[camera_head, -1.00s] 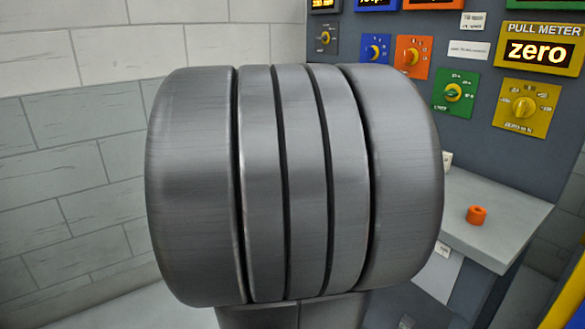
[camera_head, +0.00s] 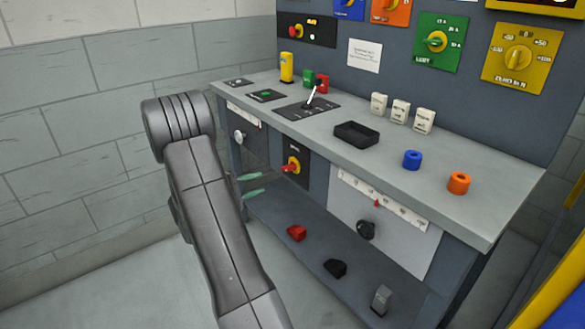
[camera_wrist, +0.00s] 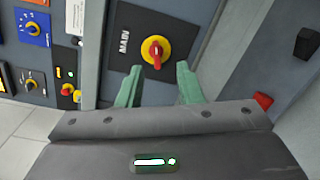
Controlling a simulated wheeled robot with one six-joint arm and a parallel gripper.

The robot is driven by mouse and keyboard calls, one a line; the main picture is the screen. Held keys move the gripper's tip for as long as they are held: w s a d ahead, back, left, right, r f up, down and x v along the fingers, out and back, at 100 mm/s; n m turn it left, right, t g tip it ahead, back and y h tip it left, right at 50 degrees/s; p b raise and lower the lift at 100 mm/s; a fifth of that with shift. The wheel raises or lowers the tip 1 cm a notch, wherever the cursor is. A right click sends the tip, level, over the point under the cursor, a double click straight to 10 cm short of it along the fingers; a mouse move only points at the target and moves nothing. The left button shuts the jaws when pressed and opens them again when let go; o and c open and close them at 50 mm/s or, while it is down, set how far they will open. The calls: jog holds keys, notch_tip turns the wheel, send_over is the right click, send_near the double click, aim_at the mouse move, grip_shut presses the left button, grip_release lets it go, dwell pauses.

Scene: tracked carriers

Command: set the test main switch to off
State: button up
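The main switch has a red handle on a yellow disc (camera_head: 291,165), set in a dark plate on the bench front below the worktop. In the wrist view the switch (camera_wrist: 155,50) shows a plate lettered "MAIN", with the lettering turned sideways. Its red handle runs roughly up and down in that picture. My gripper (camera_head: 252,185) has pale green fingers and is at the left of the switch in the head view. In the wrist view the gripper (camera_wrist: 159,82) is open and empty, with fingertips apart on either side of the handle's line, short of it.
The worktop (camera_head: 330,145) above holds a black tray (camera_head: 357,135), white blocks, and blue (camera_head: 412,159) and orange (camera_head: 459,183) rings. A lower shelf carries a red piece (camera_head: 297,233) and dark pieces. A black knob (camera_head: 366,230) is right of the switch.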

aim_at(283, 170)
jog(key=shift+n+t, duration=0.3)
jog(key=shift+t, duration=0.4)
jog(key=x, duration=0.4)
jog(key=w+a+f+b+x, duration=0.1)
jog(key=x, duration=0.3)
jog(key=w+x, duration=0.1)
jog(key=x, duration=0.4)
jog(key=shift+a+f+b, duration=0.15)
jog(key=shift+a+b, duration=0.05)
jog(key=shift+b, duration=0.1)
grip_shut()
